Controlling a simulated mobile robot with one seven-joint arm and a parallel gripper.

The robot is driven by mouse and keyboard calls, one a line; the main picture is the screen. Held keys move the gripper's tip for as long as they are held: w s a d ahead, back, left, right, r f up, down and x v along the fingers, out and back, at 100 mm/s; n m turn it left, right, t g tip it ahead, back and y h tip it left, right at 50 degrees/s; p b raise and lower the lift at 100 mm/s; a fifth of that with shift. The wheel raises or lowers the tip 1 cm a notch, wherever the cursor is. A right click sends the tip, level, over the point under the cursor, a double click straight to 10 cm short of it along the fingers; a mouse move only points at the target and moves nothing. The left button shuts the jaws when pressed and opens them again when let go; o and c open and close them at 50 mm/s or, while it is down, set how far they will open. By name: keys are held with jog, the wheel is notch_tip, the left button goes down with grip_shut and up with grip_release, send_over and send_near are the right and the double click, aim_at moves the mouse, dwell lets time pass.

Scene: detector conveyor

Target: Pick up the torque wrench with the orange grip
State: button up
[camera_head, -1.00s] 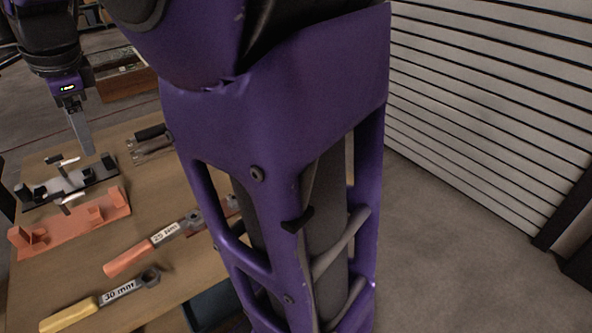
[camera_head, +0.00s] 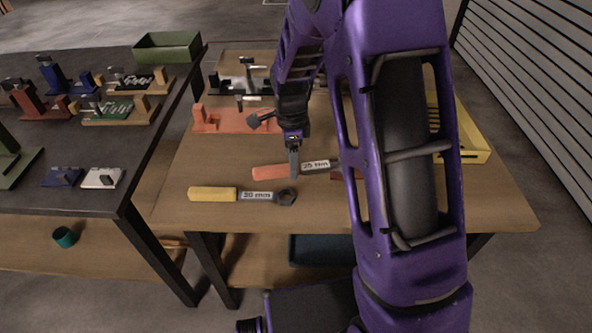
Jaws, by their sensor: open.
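A second wrench with a yellow grip (camera_head: 213,194), labelled 30 mm, lies nearer the front edge. My gripper (camera_head: 294,172) points down at the orange-grip wrench, overlapping it in the picture near where the grip meets the shaft. It is open, seen edge-on, with nothing visible between its fingers. I cannot tell whether it touches the wrench.
An orange fixture (camera_head: 232,123) and a black fixture (camera_head: 228,86) stand behind the wrenches. A yellow tray (camera_head: 474,150) is at the right, beyond my arm. A dark table (camera_head: 100,205) with several fixtures stands at the left. The wooden table's front left is clear.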

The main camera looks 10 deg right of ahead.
notch_tip(320, 180, down, 2)
grip_shut()
dwell(0.5)
jog(key=shift+r, duration=0.1)
dwell(1.0)
